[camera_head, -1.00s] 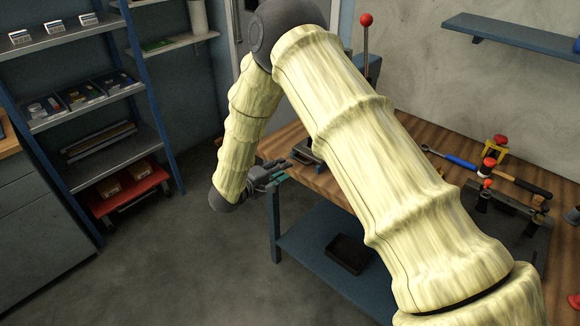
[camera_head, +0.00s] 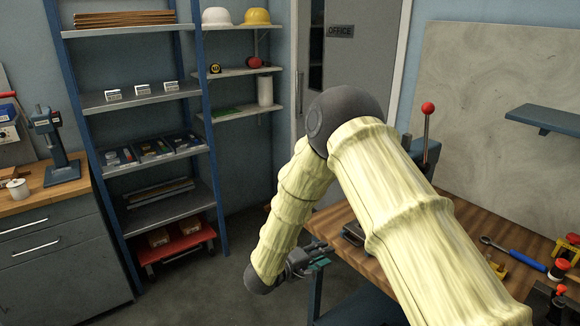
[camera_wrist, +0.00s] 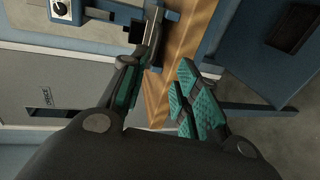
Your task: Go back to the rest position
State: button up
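My gripper (camera_head: 312,258) hangs at the end of my pale, sleeve-covered arm, beside the left edge of the wooden workbench (camera_head: 345,215) in the head view. In the wrist view my gripper (camera_wrist: 162,92) shows two teal-padded fingers spread apart with nothing between them. The bench edge (camera_wrist: 158,100) shows beyond the fingers there. My arm bends at a dark joint and slopes down to the gripper. Part of the bench is hidden behind my arm.
A red-knobbed lever tool (camera_head: 427,135) stands on the bench behind my arm. A blue-handled wrench (camera_head: 525,259) lies at the right. Blue shelving (camera_head: 165,214) with a red cart (camera_head: 175,248) stands left. Open floor lies between shelving and bench.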

jog(key=s+d+f+m+g+y, duration=0.1)
jog(key=s+d+f+y, duration=0.3)
jog(key=s+f, duration=0.55)
jog(key=s+d+f+m+y, duration=0.1)
jog(key=s+d+f+y, duration=0.25)
jog(key=s+f, duration=0.6)
jog(key=s+d+f+m+g+y, duration=0.1)
jog(key=s+f+m+g+y, duration=0.1)
jog(key=s, duration=1.2)
jog(key=s+f+m+g+y, duration=0.3)
jog(key=s+f+g, duration=0.1)
jog(key=s, duration=1)
jog(key=shift+d+f+g, duration=0.2)
jog(key=shift+d+g, duration=0.15)
jog(key=shift+g, duration=0.55)
